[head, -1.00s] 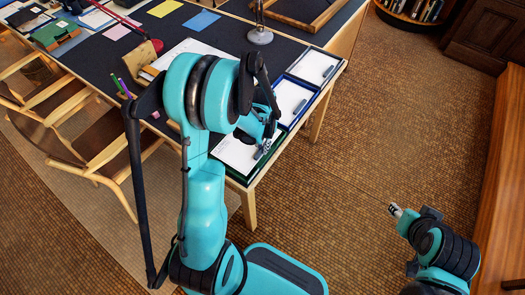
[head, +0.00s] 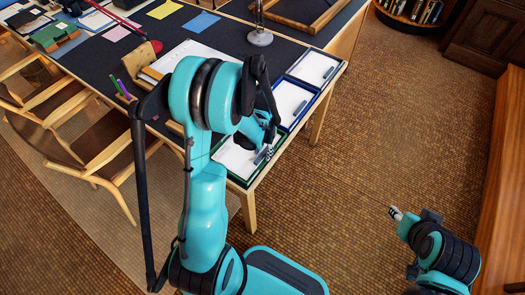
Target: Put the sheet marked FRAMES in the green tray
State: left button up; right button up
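Three trays stand in a row along the table's right edge. The green tray (head: 246,184) is nearest me and holds white paper (head: 232,160). My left gripper (head: 266,152) is over this tray, pointing down at its right part. My arm hides much of the gripper and part of the tray, so I cannot tell whether the fingers are open or what they hold. No FRAMES marking is readable on any sheet. My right gripper (head: 395,212) is low at the right, over the floor, away from the table; its finger state is unclear.
A blue tray (head: 314,98) and a white-and-dark tray (head: 341,72) hold papers beyond the green one. A lamp base (head: 260,38), a wooden frame (head: 305,15) and coloured sheets lie on the dark tabletop (head: 225,35). Chairs (head: 80,130) stand at the left.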

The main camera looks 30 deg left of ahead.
pick_arm(q)
notch_tip(320, 180, up, 12)
jog(key=p, duration=0.4)
jog(key=s+d+r+n+t, duration=0.1)
jog(key=s+d+r+t, duration=0.6)
jog(key=s+d+r, duration=0.3)
notch_tip(320, 180, up, 4)
jog(key=shift+s+d+f, duration=0.15)
jog(key=shift+s+d, duration=0.15)
jog(key=shift+s, duration=0.25)
